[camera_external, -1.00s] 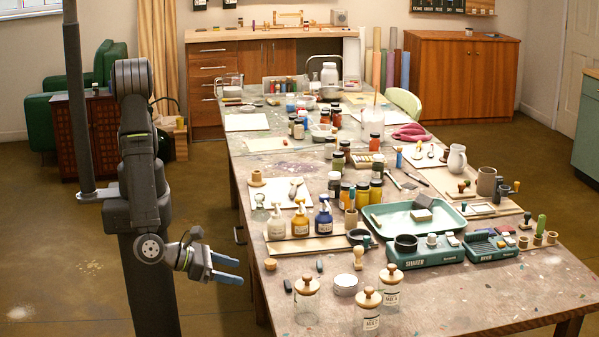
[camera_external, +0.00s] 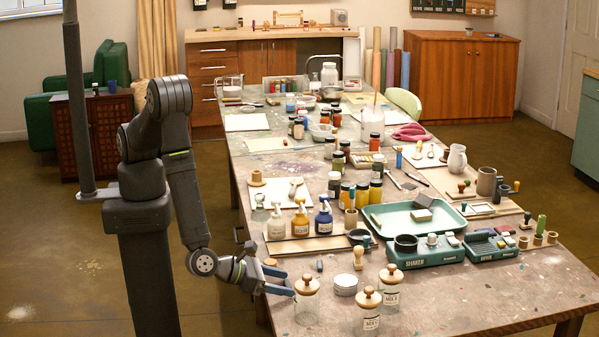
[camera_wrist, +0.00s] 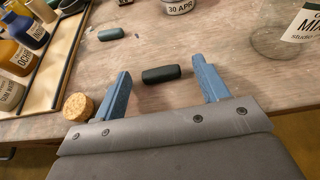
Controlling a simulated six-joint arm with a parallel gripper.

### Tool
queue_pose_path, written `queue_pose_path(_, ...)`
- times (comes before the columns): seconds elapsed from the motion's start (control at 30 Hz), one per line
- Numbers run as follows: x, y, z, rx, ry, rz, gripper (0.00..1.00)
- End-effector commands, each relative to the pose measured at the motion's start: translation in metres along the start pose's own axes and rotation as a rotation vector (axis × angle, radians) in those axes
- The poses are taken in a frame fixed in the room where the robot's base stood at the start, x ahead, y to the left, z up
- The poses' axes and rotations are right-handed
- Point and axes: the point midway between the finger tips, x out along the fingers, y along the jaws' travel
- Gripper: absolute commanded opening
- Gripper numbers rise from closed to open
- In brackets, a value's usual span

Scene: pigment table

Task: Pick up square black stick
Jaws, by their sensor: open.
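A short black stick (camera_wrist: 161,74) lies on the table in the wrist view, a little beyond and between my two fingertips. My gripper (camera_wrist: 160,66) is open and empty, with one blue finger on each side of the stick's ends. In the external view my gripper (camera_external: 286,282) is low over the table's near left edge, beside a glass jar with a wooden lid (camera_external: 307,301). The black stick is mostly hidden there by the fingers. A second, blue-grey stick (camera_wrist: 111,34) lies farther away; it also shows in the external view (camera_external: 319,264).
A cork (camera_wrist: 78,106) stands just left of my left finger. The tray with pump bottles (camera_wrist: 50,75) is farther left. A clear jar (camera_wrist: 281,38) is at the right, and a round labelled tin (camera_wrist: 179,5) is beyond the sticks. The wood between them is clear.

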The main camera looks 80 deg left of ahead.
Motion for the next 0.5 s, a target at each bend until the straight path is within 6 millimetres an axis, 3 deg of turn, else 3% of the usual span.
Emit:
queue_pose_path(0.17, 0.0008, -0.0003, 0.0002, 0.0, 0.0, -0.001, 0.67)
queue_pose_path(0.37, 0.0007, -0.0002, 0.0002, 0.0, 0.0, 0.0, 0.33)
queue_pose_path(0.5, 0.0006, -0.0002, 0.0002, -0.001, 0.0, 0.0, 0.33)
